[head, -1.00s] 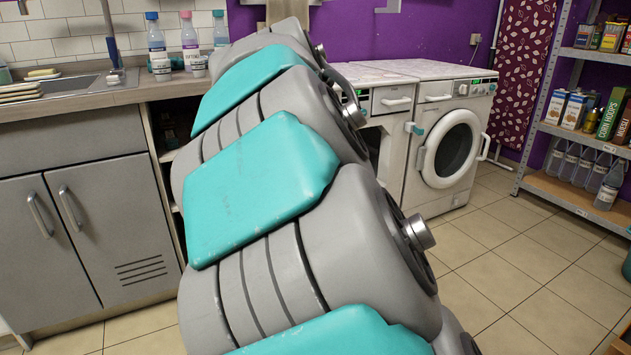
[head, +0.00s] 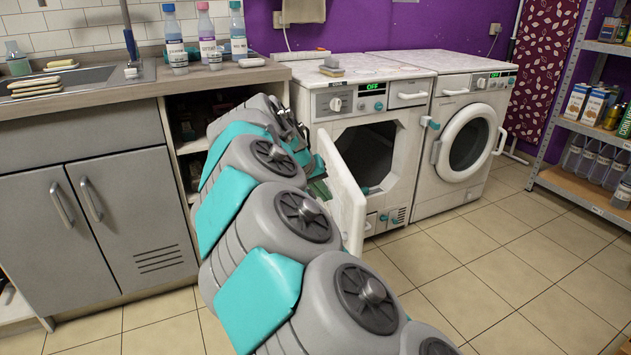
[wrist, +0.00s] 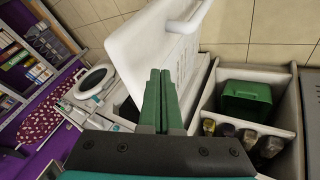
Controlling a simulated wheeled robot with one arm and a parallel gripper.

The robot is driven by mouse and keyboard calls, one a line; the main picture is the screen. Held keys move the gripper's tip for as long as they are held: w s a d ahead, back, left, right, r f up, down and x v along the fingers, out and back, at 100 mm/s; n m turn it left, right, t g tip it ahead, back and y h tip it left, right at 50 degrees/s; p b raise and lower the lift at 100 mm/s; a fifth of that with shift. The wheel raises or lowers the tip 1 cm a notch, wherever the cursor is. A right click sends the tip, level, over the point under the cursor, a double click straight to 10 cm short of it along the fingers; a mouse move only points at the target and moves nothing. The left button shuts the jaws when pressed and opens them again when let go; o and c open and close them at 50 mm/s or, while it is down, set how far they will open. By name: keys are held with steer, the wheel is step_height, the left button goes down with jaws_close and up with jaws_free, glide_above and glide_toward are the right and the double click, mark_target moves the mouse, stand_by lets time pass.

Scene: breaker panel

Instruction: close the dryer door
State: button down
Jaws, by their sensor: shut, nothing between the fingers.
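My gripper (head: 318,182) is at the left, outer side of the door, partly hidden by my arm. In the wrist view its green fingers (wrist: 160,75) are together and empty, pointing at the door; contact cannot be told.
A second white machine (head: 455,200) with a closed round door stands to the right. Open shelves with a green bin (wrist: 245,100) and bottles are close beside the gripper. A sink counter (head: 120,95) is at left. The tiled floor (head: 480,270) in front is clear.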

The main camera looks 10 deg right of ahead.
mark_target(349, 201)
steer(key=shift+w+d+f, duration=0.15)
steer(key=shift+d, duration=0.95)
steer(key=shift+w+d+f, duration=0.1)
steer(key=shift+w+d, duration=0.05)
steer(key=shift+d, duration=0.9)
steer(key=shift+d, duration=0.15)
